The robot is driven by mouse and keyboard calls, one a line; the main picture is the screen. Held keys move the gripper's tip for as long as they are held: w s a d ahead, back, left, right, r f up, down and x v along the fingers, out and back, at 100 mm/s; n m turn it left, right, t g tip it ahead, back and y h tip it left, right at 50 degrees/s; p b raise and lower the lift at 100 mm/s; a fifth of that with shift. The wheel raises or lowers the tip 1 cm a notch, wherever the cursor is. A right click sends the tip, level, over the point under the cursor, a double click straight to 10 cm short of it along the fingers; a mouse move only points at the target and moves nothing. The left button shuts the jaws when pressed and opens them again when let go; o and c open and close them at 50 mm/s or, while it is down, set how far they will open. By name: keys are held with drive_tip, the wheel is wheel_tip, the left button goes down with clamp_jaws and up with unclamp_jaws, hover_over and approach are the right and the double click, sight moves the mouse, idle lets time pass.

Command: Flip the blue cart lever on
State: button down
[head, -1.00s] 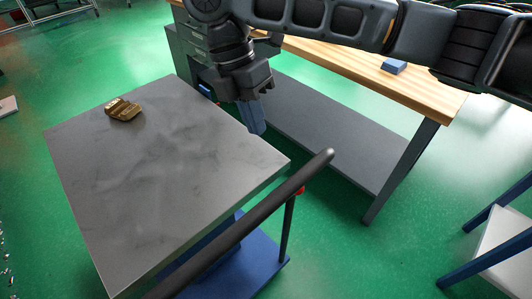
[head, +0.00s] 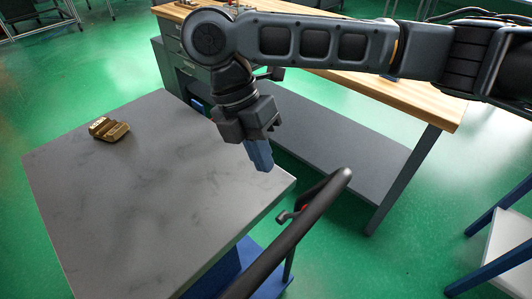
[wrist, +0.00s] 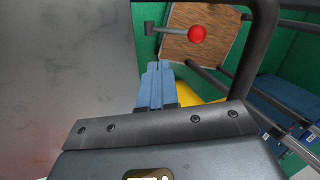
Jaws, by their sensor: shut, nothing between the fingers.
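The blue cart has a grey top (head: 130,190) and a blue lower shelf (head: 228,272). Its lever, a grey rod with a red ball end (wrist: 197,34), shows at the top of the wrist view. My gripper (head: 262,166) points down over the cart top's right-hand edge, up and left of the lever. Its blue fingers (wrist: 155,85) are shut with nothing between them and look apart from the lever.
The black handle bar (head: 310,213) rises close to my gripper on the right. A bronze-coloured block (head: 110,129) lies on the cart top. A wooden-topped workbench (head: 345,76) stands behind. Green floor (head: 400,255) is open to the right.

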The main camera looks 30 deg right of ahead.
sight(298, 213)
drive_tip(key=shift+s+d+f+p, duration=0.25)
drive_tip(key=shift+s+d+f, duration=0.3)
drive_tip(key=shift+s+f, duration=0.5)
drive_tip(key=shift+s+d+f+p, duration=0.2)
drive_tip(key=shift+s+d+f, duration=0.3)
drive_tip(key=shift+s+f, duration=0.55)
drive_tip(key=shift+s+d+f+p, duration=0.25)
drive_tip(key=shift+s+d+f, duration=0.4)
drive_tip(key=shift+f, duration=0.6)
drive_tip(key=shift+s+a, duration=0.1)
drive_tip(key=shift+s, duration=0.05)
drive_tip(key=shift+s+d+f+p, duration=0.2)
drive_tip(key=shift+s+p, duration=0.15)
drive_tip(key=shift+s, duration=0.25)
